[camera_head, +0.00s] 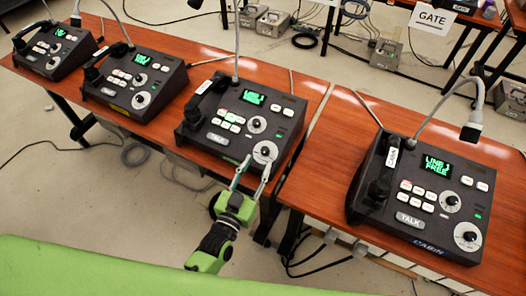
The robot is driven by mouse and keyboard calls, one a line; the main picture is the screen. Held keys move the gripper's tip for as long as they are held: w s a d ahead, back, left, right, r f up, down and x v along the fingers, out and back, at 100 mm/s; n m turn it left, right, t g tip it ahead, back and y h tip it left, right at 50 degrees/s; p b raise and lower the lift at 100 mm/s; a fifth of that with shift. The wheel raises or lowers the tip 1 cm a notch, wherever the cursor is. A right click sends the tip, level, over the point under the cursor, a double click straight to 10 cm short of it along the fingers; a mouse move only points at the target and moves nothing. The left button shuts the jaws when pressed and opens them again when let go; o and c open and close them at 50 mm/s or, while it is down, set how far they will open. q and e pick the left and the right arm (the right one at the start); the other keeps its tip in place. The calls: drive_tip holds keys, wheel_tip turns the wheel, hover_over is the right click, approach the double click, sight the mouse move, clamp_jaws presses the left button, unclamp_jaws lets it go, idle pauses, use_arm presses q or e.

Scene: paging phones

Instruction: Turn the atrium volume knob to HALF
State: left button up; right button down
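My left gripper (259,164) reaches up from the bottom of the head view to the paging phone (245,118) in the middle. Its two fingers are apart, with the tips at the near edge of that phone's lower knob (264,152), a dark cap on a pale round dial. I cannot tell whether they touch it. An upper knob (256,125) sits above it. The dial marks are too small to read, and I see no atrium label on this phone. My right gripper is out of view.
A phone marked CABIN (425,190) stands on the right table, its screen reading LINE 1 FREE. Two more phones, one nearer (135,82) and one at far left (52,50), share the left table (190,50). Gooseneck microphones rise from the phones. A green surface (100,270) fills the lower left.

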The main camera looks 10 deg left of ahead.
sight(264, 152)
use_arm(q)
drive_tip(key=x, duration=0.5)
drive_tip(key=shift+w, duration=0.25)
clamp_jaws()
